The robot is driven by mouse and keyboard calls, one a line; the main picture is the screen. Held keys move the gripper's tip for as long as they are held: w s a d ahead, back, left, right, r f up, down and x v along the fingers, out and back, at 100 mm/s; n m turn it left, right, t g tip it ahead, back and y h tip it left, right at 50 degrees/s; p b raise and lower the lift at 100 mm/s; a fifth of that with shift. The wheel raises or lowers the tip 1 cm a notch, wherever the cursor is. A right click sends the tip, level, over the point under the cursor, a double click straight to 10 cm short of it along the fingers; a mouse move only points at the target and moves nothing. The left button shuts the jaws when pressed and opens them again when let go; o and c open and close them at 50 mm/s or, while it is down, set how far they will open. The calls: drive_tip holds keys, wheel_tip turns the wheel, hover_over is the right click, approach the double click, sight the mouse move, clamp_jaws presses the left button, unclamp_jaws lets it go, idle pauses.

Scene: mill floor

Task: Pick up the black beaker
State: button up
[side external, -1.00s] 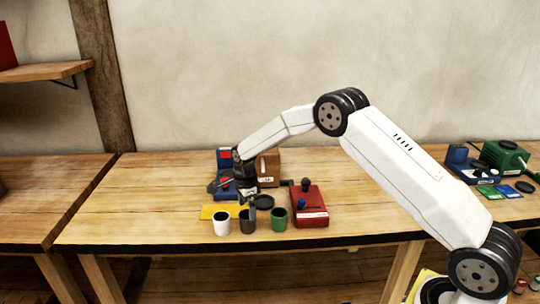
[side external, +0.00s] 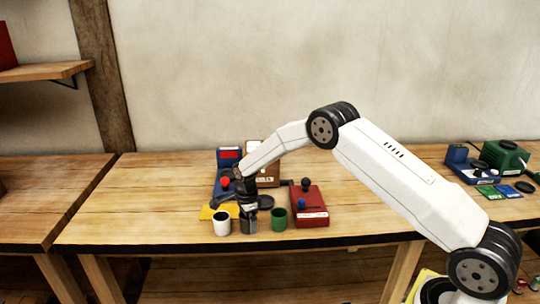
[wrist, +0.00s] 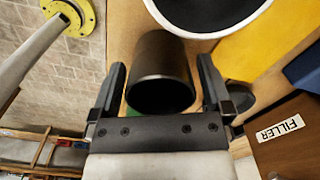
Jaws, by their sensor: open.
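The black beaker (side external: 248,226) stands upright near the front edge of the bench, between a white beaker (side external: 221,225) and a green beaker (side external: 279,219). My gripper (side external: 248,211) points down at it from above, and its fingers hide part of it in the side view. In the wrist view the black beaker (wrist: 163,55) lies between the two spread fingers of my gripper (wrist: 161,68). A small gap shows on each side. The white beaker's rim (wrist: 210,33) is just beyond it; only a sliver of green shows behind it.
A yellow sheet (side external: 206,212) lies behind the beakers. A blue unit with a red button (side external: 223,187) and a brown box (side external: 268,168) stand at the back. A red control box (side external: 309,208) is to the right.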

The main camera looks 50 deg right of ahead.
drive_tip(key=c, duration=1.3)
drive_tip(key=shift+r, duration=0.2)
drive_tip(key=shift+r, duration=0.4)
wheel_tip(320, 180, up, 2)
drive_tip(key=shift+s+a+r, duration=0.2)
drive_tip(key=shift+s+r, duration=1.45)
drive_tip(key=shift+s, duration=0.65)
drive_tip(key=shift+s+a+r, duration=0.2)
drive_tip(key=shift+s+r, duration=1.45)
drive_tip(key=shift+s, duration=0.7)
drive_tip(key=shift+s+a+r, duration=0.2)
drive_tip(key=shift+s+r, duration=1.45)
drive_tip(key=shift+s, duration=0.65)
drive_tip(key=shift+w, duration=0.1)
